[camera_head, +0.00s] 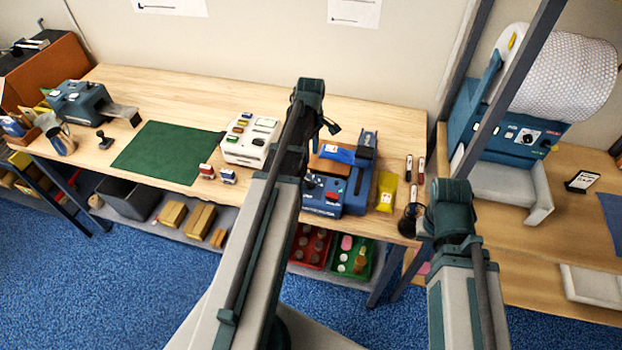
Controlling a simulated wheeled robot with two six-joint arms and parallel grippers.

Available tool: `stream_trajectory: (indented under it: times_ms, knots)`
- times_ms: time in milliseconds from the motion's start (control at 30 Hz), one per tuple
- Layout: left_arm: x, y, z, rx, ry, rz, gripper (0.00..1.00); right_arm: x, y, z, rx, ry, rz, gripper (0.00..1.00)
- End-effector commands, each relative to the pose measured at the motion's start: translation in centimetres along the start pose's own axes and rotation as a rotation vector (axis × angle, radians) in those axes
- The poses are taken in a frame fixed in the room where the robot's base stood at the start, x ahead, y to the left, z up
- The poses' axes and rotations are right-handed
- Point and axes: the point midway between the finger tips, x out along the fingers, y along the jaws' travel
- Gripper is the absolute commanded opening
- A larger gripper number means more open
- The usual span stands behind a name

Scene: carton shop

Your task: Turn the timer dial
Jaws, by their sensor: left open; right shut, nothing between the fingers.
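My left gripper (331,127) is small and dark, open, behind and above the centre machine. My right gripper (409,222) is shut and empty near the bench's front right corner, apart from both dials and panels.
A white box with coloured buttons (249,140), a green mat (166,151) and two small stamps stand left of the centre machine. A yellow packet (386,191) and markers lie to its right. Red and green bins (312,246) sit below. A dark frame post stands before the right machine.

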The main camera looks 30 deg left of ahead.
Motion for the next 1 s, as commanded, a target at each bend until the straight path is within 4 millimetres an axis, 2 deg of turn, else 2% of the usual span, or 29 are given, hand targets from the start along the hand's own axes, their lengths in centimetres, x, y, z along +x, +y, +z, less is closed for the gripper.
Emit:
stream_trajectory:
  times_ms: [267,1000]
  knots:
    - [2.6,0.0,0.1,0.002,0.000,0.000,0.46,2.6,-0.2,-0.2,-0.003,0.000,0.001,0.00]
    - [12.6,0.0,0.1,0.003,0.000,0.000,0.46,12.5,-1.1,-0.7,-0.014,0.000,0.003,0.00]
